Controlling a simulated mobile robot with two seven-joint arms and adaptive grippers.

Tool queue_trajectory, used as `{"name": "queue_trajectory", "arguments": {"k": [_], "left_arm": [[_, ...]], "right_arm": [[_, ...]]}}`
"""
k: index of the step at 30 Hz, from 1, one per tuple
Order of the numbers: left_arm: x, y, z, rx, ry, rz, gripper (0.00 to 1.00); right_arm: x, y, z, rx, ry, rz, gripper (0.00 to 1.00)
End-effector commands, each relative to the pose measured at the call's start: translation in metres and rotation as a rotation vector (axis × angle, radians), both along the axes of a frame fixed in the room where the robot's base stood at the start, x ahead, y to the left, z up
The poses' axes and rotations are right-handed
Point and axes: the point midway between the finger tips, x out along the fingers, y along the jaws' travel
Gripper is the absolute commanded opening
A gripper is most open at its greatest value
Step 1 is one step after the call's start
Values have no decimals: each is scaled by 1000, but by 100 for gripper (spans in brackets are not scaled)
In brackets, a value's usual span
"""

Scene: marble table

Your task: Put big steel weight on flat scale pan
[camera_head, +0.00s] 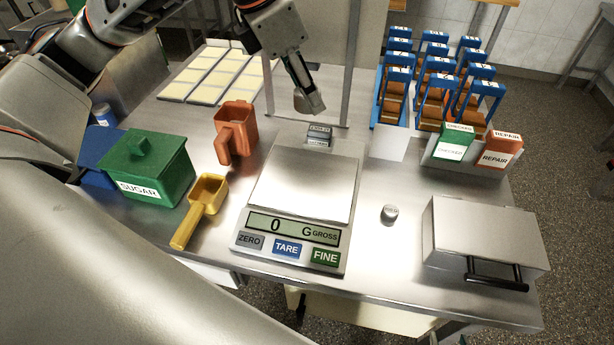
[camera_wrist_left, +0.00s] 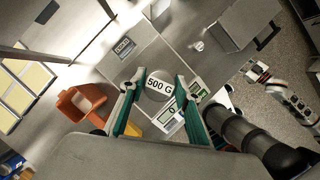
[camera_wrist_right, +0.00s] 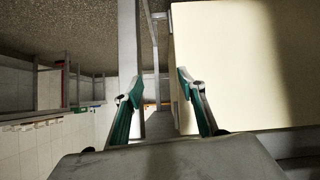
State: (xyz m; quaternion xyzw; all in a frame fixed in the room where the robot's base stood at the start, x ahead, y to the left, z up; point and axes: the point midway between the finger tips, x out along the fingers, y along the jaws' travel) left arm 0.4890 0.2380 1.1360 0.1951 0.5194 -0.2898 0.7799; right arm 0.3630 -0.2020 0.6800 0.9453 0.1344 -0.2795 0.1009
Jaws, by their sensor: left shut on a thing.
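The big steel weight, labelled 500 G, shows in the left wrist view (camera_wrist_left: 159,85) between the fingers of my left gripper (camera_wrist_left: 160,88). In the head view, my left gripper (camera_head: 308,98) hangs in the air near the back edge of the scale, with the weight at its tip (camera_head: 309,102). The flat scale pan (camera_head: 302,183) is bare, and the display (camera_head: 280,228) reads 0 G GROSS. My right gripper (camera_wrist_right: 160,88) shows only in its own wrist view, its fingers apart with nothing between them.
A small steel weight (camera_head: 390,214) stands right of the scale. An orange jug (camera_head: 237,128), yellow scoop (camera_head: 206,194) and green sugar box (camera_head: 150,165) stand left. A metal case (camera_head: 480,235) is at right. A small labelled block (camera_head: 319,135) is at the scale's back.

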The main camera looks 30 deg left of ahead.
Motion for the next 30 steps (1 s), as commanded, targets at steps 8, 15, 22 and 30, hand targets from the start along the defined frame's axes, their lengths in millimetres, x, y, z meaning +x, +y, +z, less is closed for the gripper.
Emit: {"name": "queue_trajectory", "arguments": {"k": [8, 15, 22, 30], "left_arm": [[-1, 1, -46, 0, 9, 18, 0], [-2, 0, -99, -1, 7, 15, 0], [-2, 0, -144, 0, 7, 16, 0], [0, 0, -166, -1, 3, 15, 0]], "right_arm": [[0, 0, -1, -1, 0, 1, 40], [0, 0, -2, -1, 0, 1, 40], [0, 0, -2, -1, 1, 0, 40], [0, 0, -2, -1, 1, 0, 40]]}}
